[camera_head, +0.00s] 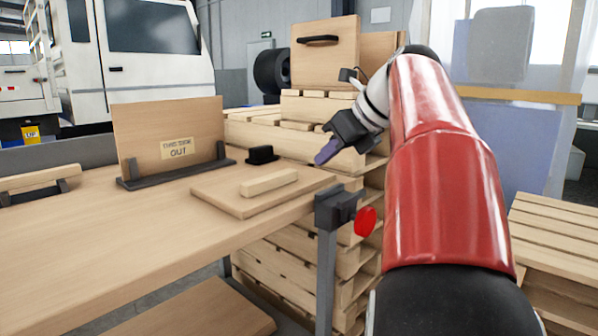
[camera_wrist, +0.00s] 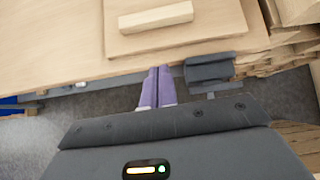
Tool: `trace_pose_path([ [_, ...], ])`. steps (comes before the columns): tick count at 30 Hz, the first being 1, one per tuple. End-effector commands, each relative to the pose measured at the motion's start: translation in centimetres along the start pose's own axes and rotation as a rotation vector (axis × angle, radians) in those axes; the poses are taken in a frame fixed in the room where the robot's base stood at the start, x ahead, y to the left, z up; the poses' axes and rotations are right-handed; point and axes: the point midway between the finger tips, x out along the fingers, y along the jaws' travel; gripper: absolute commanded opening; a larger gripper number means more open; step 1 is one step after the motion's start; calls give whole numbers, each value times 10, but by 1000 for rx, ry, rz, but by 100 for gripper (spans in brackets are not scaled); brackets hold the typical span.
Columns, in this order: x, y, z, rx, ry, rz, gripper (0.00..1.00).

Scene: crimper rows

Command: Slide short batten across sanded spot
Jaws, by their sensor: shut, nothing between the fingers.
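A short pale wooden batten (camera_head: 269,182) lies flat on a square wooden board (camera_head: 225,197) near the workbench's right end. The batten also shows in the wrist view (camera_wrist: 156,17), lying across the board (camera_wrist: 120,45). No separate sanded spot can be made out on the board. My gripper (camera_head: 326,154), with purple fingers, is up and to the right of the batten, apart from it. In the wrist view the fingers (camera_wrist: 157,86) are together and empty, short of the board's near edge.
A clamp with a red knob (camera_head: 365,221) sits at the bench corner. A black block (camera_head: 262,154) stands behind the board. An upright panel with a label (camera_head: 170,140) stands in a dark holder at left. Stacked pallets (camera_head: 290,108) rise behind the bench. The bench's left front (camera_head: 120,240) is clear.

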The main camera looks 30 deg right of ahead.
Motion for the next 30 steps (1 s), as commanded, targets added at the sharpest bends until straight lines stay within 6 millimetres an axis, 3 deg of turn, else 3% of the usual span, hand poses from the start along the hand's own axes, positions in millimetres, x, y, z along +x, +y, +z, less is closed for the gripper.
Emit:
trace_pose_path([
  [15, 102, 1, -3, -4, 5, 5, 0],
  [21, 118, 1, 21, -6, 3, 3, 0],
  [30, 124, 1, 28, -4, 3, 1, 0],
])
